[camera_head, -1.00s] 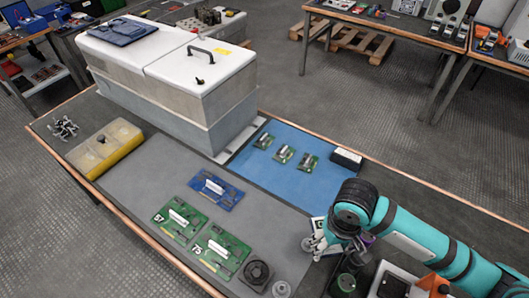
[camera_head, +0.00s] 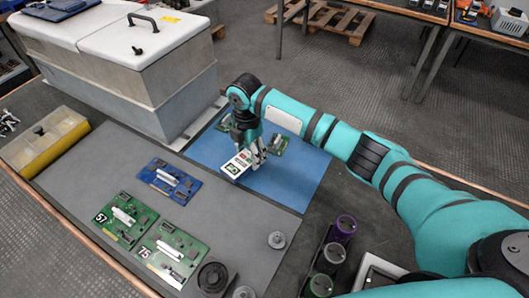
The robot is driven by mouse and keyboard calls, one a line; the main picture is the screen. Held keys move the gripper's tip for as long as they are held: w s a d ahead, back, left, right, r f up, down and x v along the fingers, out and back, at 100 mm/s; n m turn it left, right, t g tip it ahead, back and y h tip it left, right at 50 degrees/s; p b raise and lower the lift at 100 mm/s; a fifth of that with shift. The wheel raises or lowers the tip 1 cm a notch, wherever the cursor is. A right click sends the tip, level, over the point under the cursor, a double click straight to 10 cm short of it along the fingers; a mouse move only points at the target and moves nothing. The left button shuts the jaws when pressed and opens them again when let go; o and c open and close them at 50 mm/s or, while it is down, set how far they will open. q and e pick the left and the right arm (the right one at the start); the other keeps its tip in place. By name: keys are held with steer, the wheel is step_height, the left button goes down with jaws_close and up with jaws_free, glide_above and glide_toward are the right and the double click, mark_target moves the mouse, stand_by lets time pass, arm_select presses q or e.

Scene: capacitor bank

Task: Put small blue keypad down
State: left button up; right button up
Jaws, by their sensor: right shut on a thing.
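My right gripper (camera_head: 256,156) reaches in from the right and is shut on a small flat white-faced piece (camera_head: 237,166) with a green square and a red mark. The piece is over the near left part of the blue mat (camera_head: 285,185). I cannot tell whether it touches the mat. It does not look blue; its other side is hidden. A flat blue panel (camera_head: 62,8) lies on the big grey box. My left gripper is not in view.
Small green boards (camera_head: 278,144) lie on the mat, partly behind my arm. A blue board (camera_head: 168,180), two larger green boards (camera_head: 124,217) and a fan (camera_head: 212,277) lie on the grey mat. The big grey box (camera_head: 175,85) stands behind. The mat's right part is clear.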

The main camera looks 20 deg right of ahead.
steer(key=shift+w+a+n+b, duration=0.2)
steer(key=shift+w+n+b, duration=0.1)
steer(key=shift+w+n, duration=0.75)
steer(key=shift+d+r+n, duration=0.1)
steer(key=shift+d+n, duration=0.1)
steer(key=shift+n, duration=0.05)
steer(key=p, duration=0.3)
glide_above(299, 170)
steer(key=shift+w+f, duration=0.1)
steer(key=shift+f, duration=0.55)
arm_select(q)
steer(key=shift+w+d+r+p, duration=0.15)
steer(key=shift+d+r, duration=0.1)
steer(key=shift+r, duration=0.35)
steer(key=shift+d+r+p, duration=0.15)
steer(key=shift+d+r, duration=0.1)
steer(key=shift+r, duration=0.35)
arm_select(e)
steer(key=shift+f, duration=1.8)
steer(key=shift+f, duration=0.1)
steer(key=o, duration=1.2)
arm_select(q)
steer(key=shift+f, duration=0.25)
arm_select(e)
step_height(299, 170, up, 12)
